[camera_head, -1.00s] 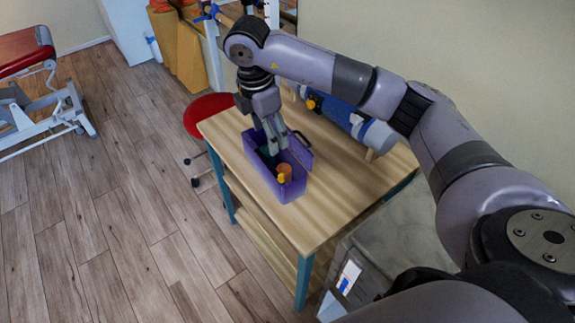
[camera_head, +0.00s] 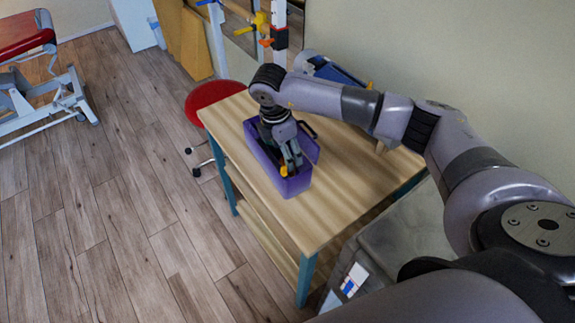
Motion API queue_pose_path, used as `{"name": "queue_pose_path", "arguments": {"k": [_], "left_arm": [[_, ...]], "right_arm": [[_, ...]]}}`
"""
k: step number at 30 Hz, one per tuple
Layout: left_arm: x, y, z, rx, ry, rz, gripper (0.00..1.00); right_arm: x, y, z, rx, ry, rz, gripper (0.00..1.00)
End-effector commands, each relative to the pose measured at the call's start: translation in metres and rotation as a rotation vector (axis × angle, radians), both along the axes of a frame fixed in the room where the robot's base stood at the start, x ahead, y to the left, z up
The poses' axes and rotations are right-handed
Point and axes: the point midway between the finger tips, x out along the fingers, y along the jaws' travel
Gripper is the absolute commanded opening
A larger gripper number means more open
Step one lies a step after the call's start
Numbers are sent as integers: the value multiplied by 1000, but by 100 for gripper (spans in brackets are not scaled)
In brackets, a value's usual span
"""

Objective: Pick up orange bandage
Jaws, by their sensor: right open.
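The purple box (camera_head: 296,188) stands open on the wooden table. A small orange-yellow bit, probably part of the orange bandage (camera_head: 284,170), shows inside the box at its near end. My right gripper (camera_head: 291,167) points down into the box, right over that spot, with its fingers open. The fingers and wrist hide most of the bandage and much of the box's inside. I cannot tell whether the fingers touch the bandage. My left gripper is not in view.
The wooden table (camera_head: 325,215) has free room to the right of and in front of the box. A red stool (camera_head: 212,95) stands left of the table.

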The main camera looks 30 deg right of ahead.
Motion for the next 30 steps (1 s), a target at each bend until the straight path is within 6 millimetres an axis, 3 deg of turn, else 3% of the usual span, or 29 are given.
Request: {"name": "queue_pose_path", "arguments": {"k": [5,15,24,30], "left_arm": [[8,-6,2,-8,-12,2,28],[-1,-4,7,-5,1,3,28],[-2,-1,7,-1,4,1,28],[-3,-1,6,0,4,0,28]], "right_arm": [[0,-1,-12,0,2,1,61],[0,-9,-59,0,2,1,61],[1,-9,-64,0,-1,2,61],[1,-9,-63,0,-1,2,47]]}}
